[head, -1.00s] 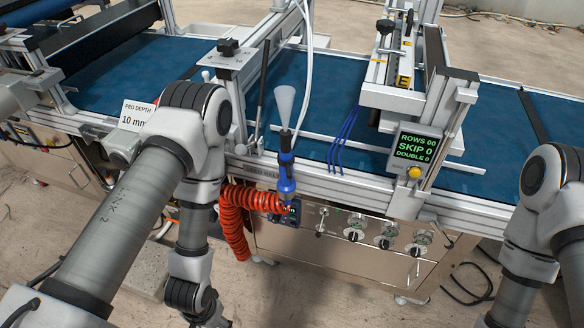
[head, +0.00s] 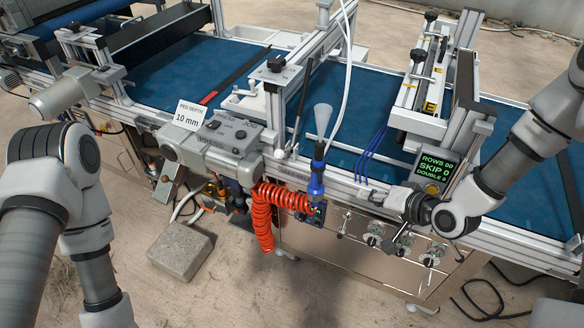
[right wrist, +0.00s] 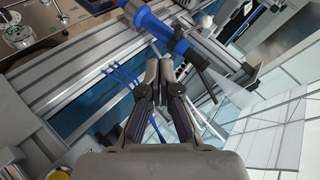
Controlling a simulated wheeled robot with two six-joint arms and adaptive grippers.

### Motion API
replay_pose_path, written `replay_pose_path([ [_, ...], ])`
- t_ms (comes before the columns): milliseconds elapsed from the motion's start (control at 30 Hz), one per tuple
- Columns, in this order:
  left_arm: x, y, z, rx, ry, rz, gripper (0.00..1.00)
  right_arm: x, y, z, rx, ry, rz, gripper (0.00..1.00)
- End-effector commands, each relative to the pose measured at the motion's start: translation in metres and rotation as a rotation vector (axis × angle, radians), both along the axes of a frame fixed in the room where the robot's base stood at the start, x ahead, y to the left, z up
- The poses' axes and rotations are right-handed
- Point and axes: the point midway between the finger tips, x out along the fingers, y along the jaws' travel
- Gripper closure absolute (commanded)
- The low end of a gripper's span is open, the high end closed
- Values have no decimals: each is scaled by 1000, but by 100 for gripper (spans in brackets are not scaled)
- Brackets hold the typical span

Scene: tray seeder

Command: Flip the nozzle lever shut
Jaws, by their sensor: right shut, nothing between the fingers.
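A blue air nozzle (head: 316,180) with a pale cone tip stands upright at the machine's front rail, above a coiled orange hose (head: 264,212). In the right wrist view the nozzle (right wrist: 158,28) lies beyond my fingertips, apart from them. I cannot make out which part is its lever. My right gripper (head: 374,198) is at the front rail, right of the nozzle, shut and empty. In the right wrist view its fingers (right wrist: 158,66) are together. My left gripper is out of view; only its arm shows at left.
Several valves and knobs (head: 374,238) line the front panel below my right gripper. A green-lit display (head: 436,172) stands close behind it. Thin blue tubes (head: 371,154) hang over the blue belt (head: 340,110). A grey control box (head: 213,142) is left of the nozzle.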

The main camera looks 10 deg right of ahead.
Motion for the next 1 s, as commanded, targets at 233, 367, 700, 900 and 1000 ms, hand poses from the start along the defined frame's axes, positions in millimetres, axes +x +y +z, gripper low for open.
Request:
replay_pose_path([
  [233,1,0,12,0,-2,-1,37,16,-8,46,24,-73,-31,100],
  [367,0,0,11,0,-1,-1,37,16,-8,44,23,-72,-30,100],
  [700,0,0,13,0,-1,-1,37,31,0,34,15,-70,-27,100],
  [900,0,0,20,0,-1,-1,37,63,20,16,15,-70,-24,100],
  [1000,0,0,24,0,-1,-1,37,80,29,6,17,-71,-25,100],
])
